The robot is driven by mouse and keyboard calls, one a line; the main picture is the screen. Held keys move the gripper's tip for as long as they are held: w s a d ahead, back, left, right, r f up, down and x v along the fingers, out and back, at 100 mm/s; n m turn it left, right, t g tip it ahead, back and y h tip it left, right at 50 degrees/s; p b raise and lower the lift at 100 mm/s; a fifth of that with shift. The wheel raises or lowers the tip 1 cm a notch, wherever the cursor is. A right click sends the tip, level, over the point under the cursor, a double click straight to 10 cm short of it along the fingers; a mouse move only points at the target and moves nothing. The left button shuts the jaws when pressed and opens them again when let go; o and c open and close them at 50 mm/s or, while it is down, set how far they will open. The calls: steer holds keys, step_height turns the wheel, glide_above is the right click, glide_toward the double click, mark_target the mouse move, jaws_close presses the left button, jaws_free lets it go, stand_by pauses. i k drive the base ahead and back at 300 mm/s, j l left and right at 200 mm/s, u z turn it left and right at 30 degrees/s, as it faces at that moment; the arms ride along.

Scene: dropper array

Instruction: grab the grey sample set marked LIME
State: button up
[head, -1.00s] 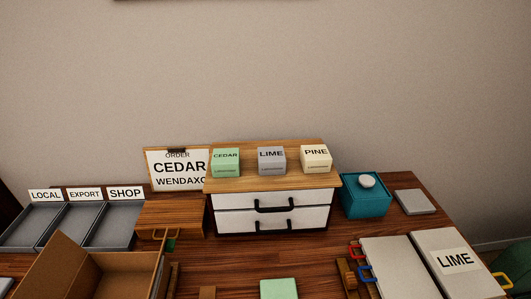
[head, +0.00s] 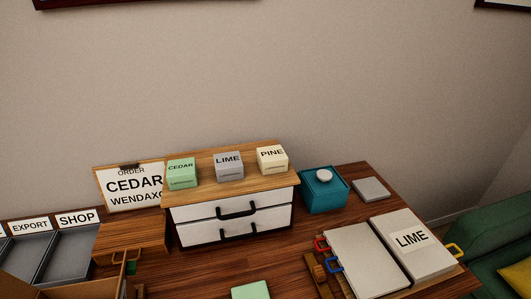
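The grey sample set marked LIME (head: 229,167) is a small box on top of the wooden-topped drawer unit (head: 231,222). It stands between the green box marked CEDAR (head: 181,173) and the cream box marked PINE (head: 272,160), with gaps on both sides. A larger flat white piece (head: 413,243) with a LIME label lies on the table at the right. My gripper is not in view.
An order sign (head: 128,188) reading CEDAR stands behind the drawer unit's left. A teal box with a white knob (head: 322,190) stands right of the unit. Labelled trays (head: 78,250) are at left. A green block (head: 251,290) lies at the front.

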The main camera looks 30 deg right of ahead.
mark_target(229, 166)
steer(key=i+j, duration=0.2)
steer(key=j, duration=0.15)
steer(key=i+j, duration=0.2)
steer(key=j, duration=0.15)
steer(key=i+j, duration=0.25)
steer(key=j+u, duration=0.05)
steer(key=j, duration=0.05)
